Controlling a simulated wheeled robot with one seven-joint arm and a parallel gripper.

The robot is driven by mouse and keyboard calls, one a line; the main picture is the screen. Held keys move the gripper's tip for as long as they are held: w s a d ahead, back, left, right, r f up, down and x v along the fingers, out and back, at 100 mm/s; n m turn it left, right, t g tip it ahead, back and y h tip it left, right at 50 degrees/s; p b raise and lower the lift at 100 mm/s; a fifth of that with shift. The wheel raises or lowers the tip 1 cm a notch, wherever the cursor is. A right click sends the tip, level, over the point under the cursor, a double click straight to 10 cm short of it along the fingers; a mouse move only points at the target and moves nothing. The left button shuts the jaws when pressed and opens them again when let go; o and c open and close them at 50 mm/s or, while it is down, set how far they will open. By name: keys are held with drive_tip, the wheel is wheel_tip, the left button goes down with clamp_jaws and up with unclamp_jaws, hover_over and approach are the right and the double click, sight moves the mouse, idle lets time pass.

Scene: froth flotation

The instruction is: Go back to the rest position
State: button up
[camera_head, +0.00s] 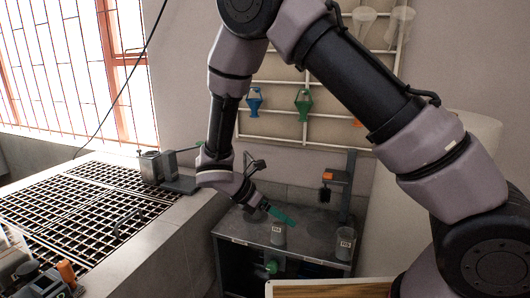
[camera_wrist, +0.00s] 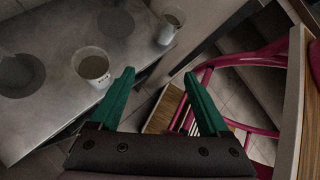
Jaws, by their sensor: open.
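My gripper (camera_head: 281,216) is above the grey bench (camera_head: 232,224), at the end of my bent arm. Its green fingers stand apart in the wrist view (camera_wrist: 160,88), with nothing between them. A labelled cup (camera_head: 278,235) stands upright on the bench close below the fingers; in the wrist view this cup (camera_wrist: 93,67) is left of the left finger, apart from it. A second cup (camera_head: 345,244) stands to the right on the bench, and it shows farther up in the wrist view (camera_wrist: 171,27).
A dark stand with an orange part (camera_head: 338,178) rises at the bench's back right. A black grating (camera_head: 75,210) lies to the left, with a metal device (camera_head: 160,168) at its edge. Coloured funnels (camera_head: 303,102) hang on the wall rack. A magenta chair frame (camera_wrist: 245,62) is below right.

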drive_tip(key=w+d+r+m+g+y, duration=0.15)
drive_tip(key=d+r+m+y, duration=0.5)
drive_tip(key=r, duration=0.65)
drive_tip(key=s+d+r+m+t+y, duration=0.1)
drive_tip(key=s+d+r+m+t, duration=0.1)
drive_tip(key=r+m, duration=0.5)
drive_tip(key=s+d+r+m+t+y, duration=0.2)
drive_tip(key=s+d+r+m, duration=0.2)
drive_tip(key=d+r+m, duration=0.3)
drive_tip(key=s+d+r+m+t+y, duration=0.2)
drive_tip(key=s+d+r+m, duration=0.2)
drive_tip(key=r+m, duration=0.3)
drive_tip(key=shift+d+m+t, duration=0.35)
drive_tip(key=shift+d, duration=0.2)
